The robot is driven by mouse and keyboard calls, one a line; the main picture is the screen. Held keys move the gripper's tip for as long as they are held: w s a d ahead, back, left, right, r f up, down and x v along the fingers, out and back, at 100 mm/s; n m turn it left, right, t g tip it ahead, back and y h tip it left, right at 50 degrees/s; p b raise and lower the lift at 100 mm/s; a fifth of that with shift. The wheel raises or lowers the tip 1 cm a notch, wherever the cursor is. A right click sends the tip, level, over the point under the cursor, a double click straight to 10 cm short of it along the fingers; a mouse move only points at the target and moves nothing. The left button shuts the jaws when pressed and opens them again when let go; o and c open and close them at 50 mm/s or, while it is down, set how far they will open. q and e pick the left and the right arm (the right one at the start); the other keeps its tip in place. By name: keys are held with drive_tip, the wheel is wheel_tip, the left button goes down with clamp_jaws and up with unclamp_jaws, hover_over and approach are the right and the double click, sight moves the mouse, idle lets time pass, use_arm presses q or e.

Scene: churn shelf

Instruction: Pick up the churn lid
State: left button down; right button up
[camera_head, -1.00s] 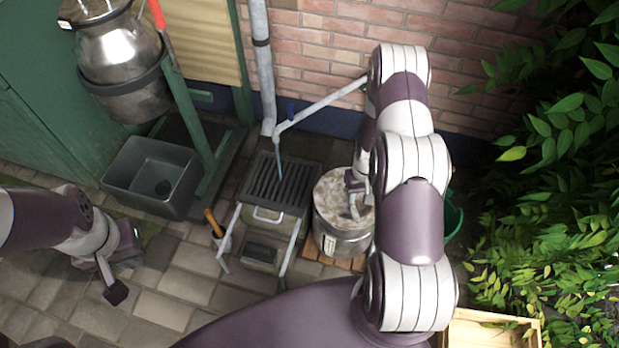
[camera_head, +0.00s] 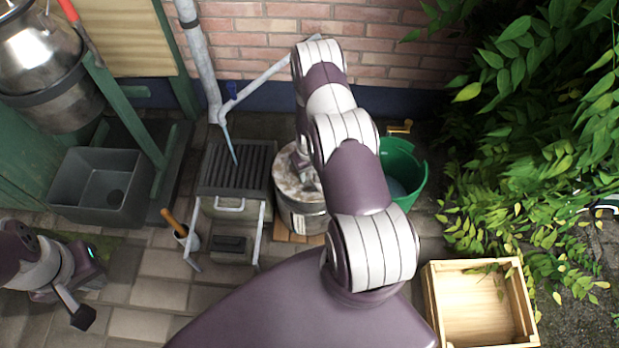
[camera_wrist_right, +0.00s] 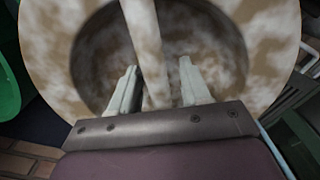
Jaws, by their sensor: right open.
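The churn lid (camera_head: 291,172) is a round, mottled whitish-brown top on a short metal can (camera_head: 302,220). My right arm hides its right side in the head view. In the right wrist view the lid (camera_wrist_right: 265,40) fills most of the picture, with a dark round recess and a mottled bar handle (camera_wrist_right: 148,45) across it. My right gripper (camera_wrist_right: 154,85) is open over the recess, one finger on each side of the handle. I cannot tell whether the fingers touch it. My left gripper (camera_head: 83,317) is low at the left, far from the lid; its jaw opening is unclear.
A slatted drain stand (camera_head: 235,168) is left of the can, and a green bucket (camera_head: 405,165) is right of it. A grey sink (camera_head: 105,185) and large metal churn (camera_head: 45,60) are at the left. An open wooden crate (camera_head: 480,305) is at front right, below the foliage.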

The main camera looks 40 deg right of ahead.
sight(308, 186)
drive_tip(key=shift+r, duration=0.1)
clamp_jaws()
drive_tip(key=shift+r, duration=0.1)
wheel_tip(308, 186, up, 10)
drive_tip(key=p, duration=0.4)
drive_tip(key=shift+s+a, duration=0.1)
drive_tip(key=shift+s, duration=0.15)
drive_tip(key=shift+s+a+r+m, duration=0.1)
drive_tip(key=shift+s+a+m, duration=0.1)
drive_tip(key=shift+s, duration=0.25)
drive_tip(key=shift+s+a+r+m, duration=0.1)
drive_tip(key=shift+s+a+m, duration=0.1)
drive_tip(key=shift+s, duration=0.2)
drive_tip(key=w+a+r+n, duration=0.1)
drive_tip(key=w+a+r, duration=0.3)
drive_tip(key=a+r, duration=0.6)
drive_tip(key=w+a+r+n, duration=0.25)
drive_tip(key=a+r, duration=0.25)
drive_tip(key=r, duration=0.8)
wheel_tip(308, 186, up, 23)
drive_tip(key=p, duration=3.1)
drive_tip(key=shift+s+f+m, duration=0.2)
drive_tip(key=shift+s+m, duration=0.15)
drive_tip(key=shift+s, duration=0.1)
